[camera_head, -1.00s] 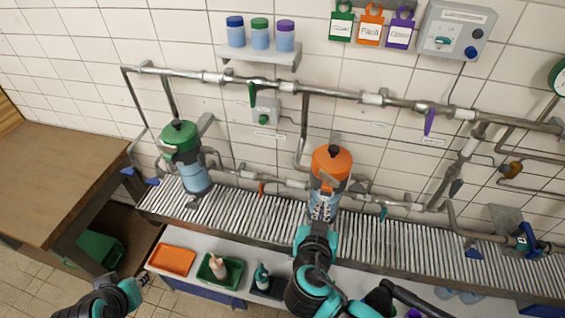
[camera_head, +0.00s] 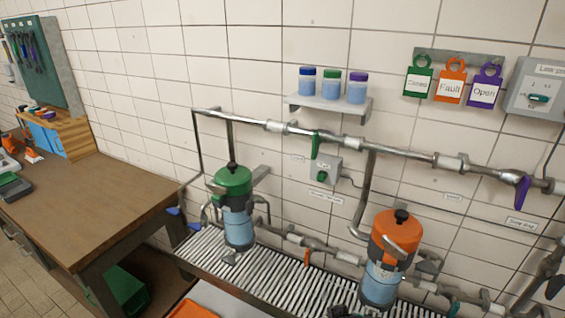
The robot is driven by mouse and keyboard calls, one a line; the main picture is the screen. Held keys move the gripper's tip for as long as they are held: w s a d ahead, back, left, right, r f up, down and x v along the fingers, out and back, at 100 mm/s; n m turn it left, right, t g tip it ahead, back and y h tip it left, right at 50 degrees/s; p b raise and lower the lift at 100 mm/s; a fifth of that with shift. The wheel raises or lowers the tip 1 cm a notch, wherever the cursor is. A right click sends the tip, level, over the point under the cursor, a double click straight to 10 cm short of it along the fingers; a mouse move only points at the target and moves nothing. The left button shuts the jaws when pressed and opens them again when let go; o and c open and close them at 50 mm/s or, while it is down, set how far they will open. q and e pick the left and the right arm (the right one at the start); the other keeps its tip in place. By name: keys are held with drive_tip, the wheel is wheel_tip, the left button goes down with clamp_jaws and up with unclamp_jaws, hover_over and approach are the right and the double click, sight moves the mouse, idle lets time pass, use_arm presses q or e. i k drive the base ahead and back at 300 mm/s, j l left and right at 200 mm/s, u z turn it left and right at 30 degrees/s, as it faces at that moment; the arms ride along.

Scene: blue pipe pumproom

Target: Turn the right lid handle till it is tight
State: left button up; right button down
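The right canister (camera_head: 383,283) stands on the slatted grate, with an orange lid (camera_head: 397,231) on top. The lid has a black knob (camera_head: 401,216) and a metal handle at its front (camera_head: 396,249). The left canister (camera_head: 238,228) has a green lid (camera_head: 232,181) with a black knob and stands farther left on the grate. Only a dark bit of one of my arms shows at the bottom edge, below the orange-lidded canister. Neither gripper's fingers can be seen in this view.
A wooden workbench (camera_head: 85,200) fills the left side. Grey pipes (camera_head: 300,131) run along the tiled wall above the grate (camera_head: 279,278). A shelf (camera_head: 329,108) with bottles and hanging coloured tags (camera_head: 450,82) are higher up.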

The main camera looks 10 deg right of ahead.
sight(393, 250)
drive_tip(key=i+l+z, duration=0.1)
drive_tip(key=z, duration=1.2)
